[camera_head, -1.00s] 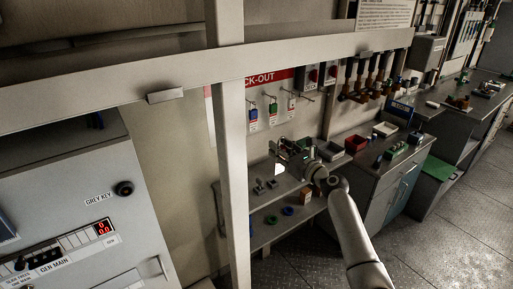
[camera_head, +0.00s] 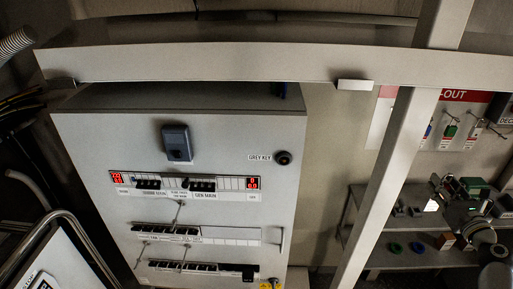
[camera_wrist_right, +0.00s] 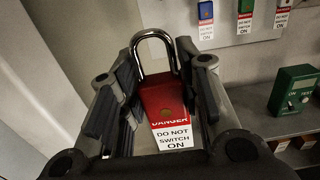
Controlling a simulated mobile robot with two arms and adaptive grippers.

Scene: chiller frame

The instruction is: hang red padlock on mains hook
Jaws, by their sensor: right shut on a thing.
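My right gripper (camera_head: 442,187) is at the right edge of the head view, in front of the lock-out shelf. In the right wrist view it is shut on the red padlock (camera_wrist_right: 163,98), whose body sits between the two dark fingers. Its silver shackle points up and looks closed, and a white "DANGER DO NOT SWITCH ON" tag (camera_wrist_right: 172,138) shows on it. The grey switch panel (camera_head: 90,150) stands left of centre. Thin wire hooks stick out of it, one (camera_head: 179,212) below the GEN MAIN row. I cannot tell which is the mains hook. My left gripper is out of view.
A beige beam (camera_head: 220,65) crosses above the panel, and a slanted post (camera_head: 390,180) stands between panel and gripper. Coloured padlocks hang on the lock-out board (camera_head: 455,140). A green box (camera_wrist_right: 294,88) sits on the shelf. A curved metal rail (camera_head: 85,245) is at lower left.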

